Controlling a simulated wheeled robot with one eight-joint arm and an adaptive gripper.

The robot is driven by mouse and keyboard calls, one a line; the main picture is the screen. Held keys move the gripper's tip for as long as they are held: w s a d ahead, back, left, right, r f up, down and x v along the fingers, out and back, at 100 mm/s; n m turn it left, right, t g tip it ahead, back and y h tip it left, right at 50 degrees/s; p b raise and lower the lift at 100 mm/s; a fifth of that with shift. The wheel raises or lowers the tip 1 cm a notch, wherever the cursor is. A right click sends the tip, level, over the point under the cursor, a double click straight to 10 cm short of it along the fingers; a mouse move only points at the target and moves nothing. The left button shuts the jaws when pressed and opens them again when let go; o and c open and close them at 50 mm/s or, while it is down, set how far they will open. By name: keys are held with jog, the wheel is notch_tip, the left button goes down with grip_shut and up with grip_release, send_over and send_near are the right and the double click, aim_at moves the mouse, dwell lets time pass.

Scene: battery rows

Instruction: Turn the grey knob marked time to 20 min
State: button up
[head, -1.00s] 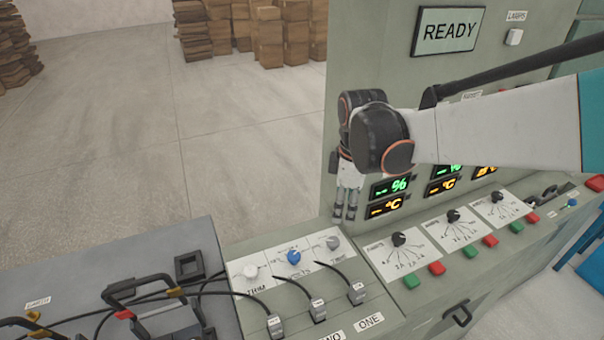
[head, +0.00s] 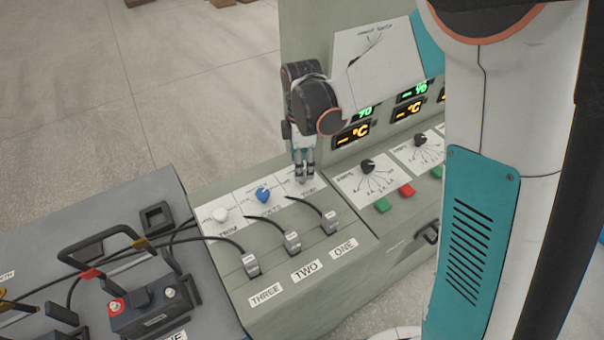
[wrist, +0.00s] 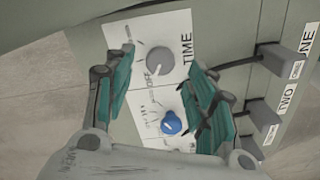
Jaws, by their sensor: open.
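The grey knob (wrist: 160,60) sits on a white plate marked TIME (wrist: 182,22) in the wrist view. My gripper (wrist: 166,75) is open, its two teal-padded fingers apart on either side of the knob's line, with the knob between and beyond the tips. I cannot tell how far off the tips are. In the head view my gripper (head: 304,178) points down over the TIME plate (head: 290,183) and largely hides the knob. The knob's pointer setting cannot be read clearly.
A blue knob (head: 263,195) and a white TRIM knob (head: 220,215) stand in line to the left. Cabled plugs (head: 292,242) sit in front. An upright panel with displays (head: 352,135) rises close behind, to the right. A battery (head: 152,302) stands at the lower left.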

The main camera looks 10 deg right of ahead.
jog(key=shift+f+b, duration=0.45)
jog(key=shift+f, duration=1.3)
jog(key=c, duration=1.1)
